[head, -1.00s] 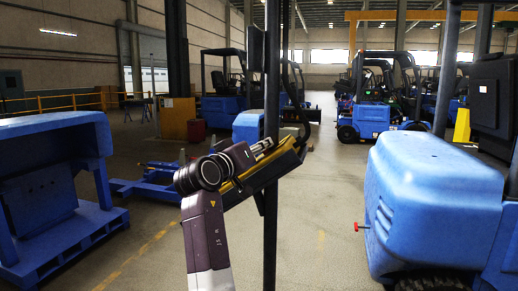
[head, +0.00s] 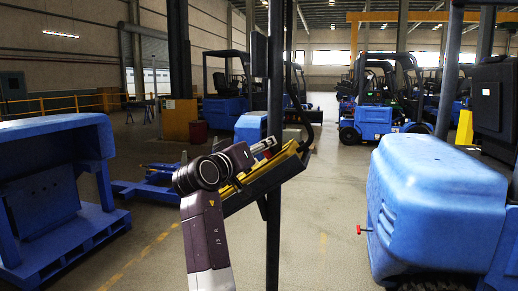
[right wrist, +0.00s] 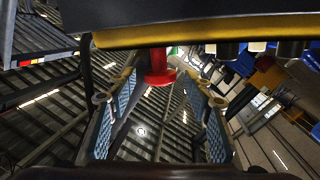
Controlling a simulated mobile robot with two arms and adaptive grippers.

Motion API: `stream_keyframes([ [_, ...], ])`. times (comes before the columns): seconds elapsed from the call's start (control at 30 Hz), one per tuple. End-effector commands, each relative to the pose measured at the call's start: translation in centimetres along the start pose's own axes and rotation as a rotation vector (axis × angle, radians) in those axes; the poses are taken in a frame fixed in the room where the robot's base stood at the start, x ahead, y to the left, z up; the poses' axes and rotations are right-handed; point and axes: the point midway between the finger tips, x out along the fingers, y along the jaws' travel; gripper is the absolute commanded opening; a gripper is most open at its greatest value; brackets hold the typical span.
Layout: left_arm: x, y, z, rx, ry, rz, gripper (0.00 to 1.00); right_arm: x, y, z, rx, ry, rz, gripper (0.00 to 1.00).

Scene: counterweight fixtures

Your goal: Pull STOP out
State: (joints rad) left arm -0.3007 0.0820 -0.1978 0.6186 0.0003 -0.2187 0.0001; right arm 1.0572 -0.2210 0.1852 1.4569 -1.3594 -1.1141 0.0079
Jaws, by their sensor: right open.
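A red mushroom-shaped knob (right wrist: 158,68), which I take to be STOP, sticks out from the dark, yellow-edged panel (right wrist: 190,30) in the right wrist view. My right gripper (right wrist: 160,92) is open, with its two blue-padded fingers on either side of the knob in that view; I see no contact. In the head view my right gripper (head: 263,147) is beside the yellow and black console (head: 274,180) on a dark post. The knob on this console is hidden there. My left gripper is not in view.
A blue truck body (head: 430,190) with a small red knob (head: 363,229) on its side stands at right. A blue unit on a pallet (head: 70,245) stands at left. The dark post (head: 274,240) rises close by my arm. Floor is clear between them.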

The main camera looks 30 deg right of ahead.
Motion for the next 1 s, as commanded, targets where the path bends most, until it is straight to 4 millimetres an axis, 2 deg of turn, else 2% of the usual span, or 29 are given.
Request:
stream_keyframes([
  [0.3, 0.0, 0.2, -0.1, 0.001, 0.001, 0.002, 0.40, -4.9, -0.2, 0.0, 0.000, 0.001, -0.003, 0.47],
  [0.5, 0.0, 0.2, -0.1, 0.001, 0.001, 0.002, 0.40, -6.9, -0.1, 0.0, 0.000, 0.001, -0.001, 0.47],
  [1.0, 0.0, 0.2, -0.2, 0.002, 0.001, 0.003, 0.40, -7.2, -0.1, 0.0, -0.001, 0.001, 0.000, 0.47],
])
